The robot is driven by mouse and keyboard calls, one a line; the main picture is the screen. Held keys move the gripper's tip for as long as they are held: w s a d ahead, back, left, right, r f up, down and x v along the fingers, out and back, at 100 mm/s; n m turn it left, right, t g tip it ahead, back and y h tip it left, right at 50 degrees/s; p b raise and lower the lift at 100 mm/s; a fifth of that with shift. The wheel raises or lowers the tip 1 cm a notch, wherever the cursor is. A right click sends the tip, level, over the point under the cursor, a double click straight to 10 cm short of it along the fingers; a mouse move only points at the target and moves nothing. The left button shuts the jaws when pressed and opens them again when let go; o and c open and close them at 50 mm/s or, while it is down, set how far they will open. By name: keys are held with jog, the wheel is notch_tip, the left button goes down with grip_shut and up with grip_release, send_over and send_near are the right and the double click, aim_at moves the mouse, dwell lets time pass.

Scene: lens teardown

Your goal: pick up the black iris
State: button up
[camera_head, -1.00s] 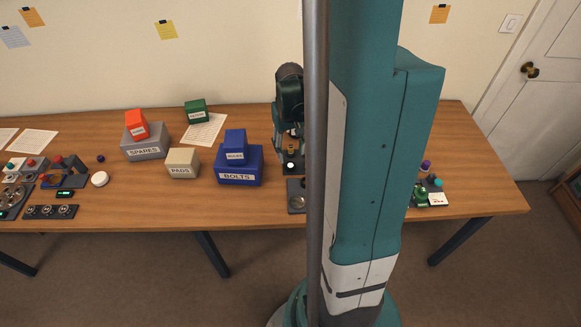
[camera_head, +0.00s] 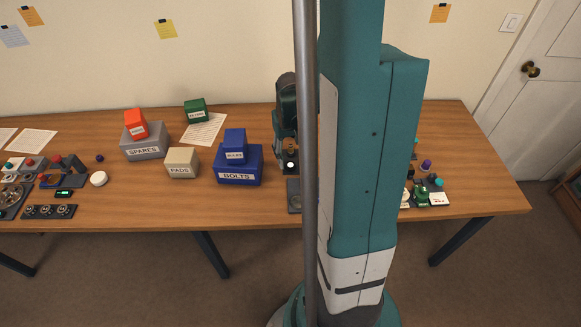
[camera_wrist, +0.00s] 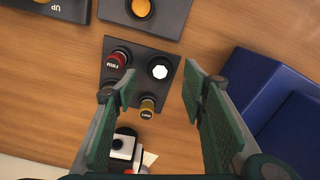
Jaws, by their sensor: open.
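In the wrist view my gripper (camera_wrist: 158,80) is open and empty, its two green pads spread apart above a dark square plate (camera_wrist: 112,76). On the plate stand a small red labelled piece (camera_wrist: 118,60), a yellow labelled piece (camera_wrist: 147,107) and a black round piece with a white octagonal top (camera_wrist: 160,70). The black piece fits the black iris, though no readable label confirms it. It shows between the fingertips, apparently untouched. In the head view its white top (camera_head: 290,165) shows below my dark gripper. My arm and a grey pole hide part of the table there.
Blue BOLTS boxes (camera_head: 240,168) stand close beside the gripper; they also show in the wrist view (camera_wrist: 268,88). A plate with an orange knob (camera_wrist: 141,9) lies near. A black-and-white item (camera_wrist: 122,148) sits close to the left finger. Bare wood (camera_wrist: 50,80) lies left of the plate.

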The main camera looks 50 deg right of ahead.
aim_at(291, 164)
jog(key=shift+f+b, duration=0.35)
jog(key=shift+f, duration=1.55)
jog(key=shift+c, duration=0.7)
jog(key=c, duration=0.8)
